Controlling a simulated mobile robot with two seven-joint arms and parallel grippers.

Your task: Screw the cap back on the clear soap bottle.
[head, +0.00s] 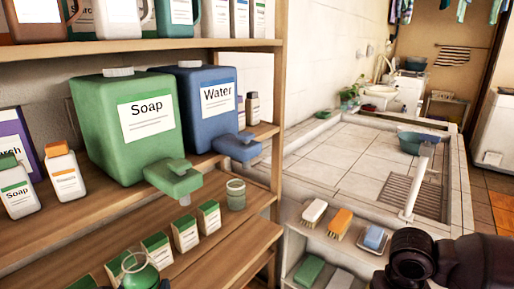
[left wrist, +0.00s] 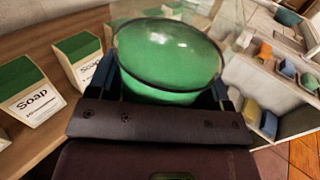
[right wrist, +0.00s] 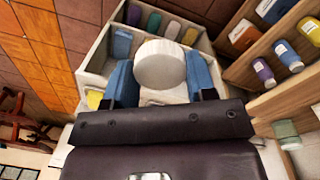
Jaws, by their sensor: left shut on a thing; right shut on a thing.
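The clear soap bottle (head: 141,276), with green soap inside, shows at the bottom left of the head view, cut by the frame edge. Its open round neck is uncapped. In the left wrist view the bottle (left wrist: 170,55) fills the space between the blue-padded fingers of my left gripper (left wrist: 163,82), which is shut on it. A round white cap (right wrist: 160,64) sits between the blue-padded fingers of my right gripper (right wrist: 161,84), which is shut on it. The cap is well apart from the bottle. The gripper fingers are hard to make out in the head view.
A wooden shelf (head: 75,226) holds a green Soap jug (head: 120,150), a blue Water jug (head: 195,130), a small glass jar (head: 236,194) and several green-topped cartons close to the bottle. A tiled basin (head: 350,150) stands right, with brushes and sponges on a low ledge.

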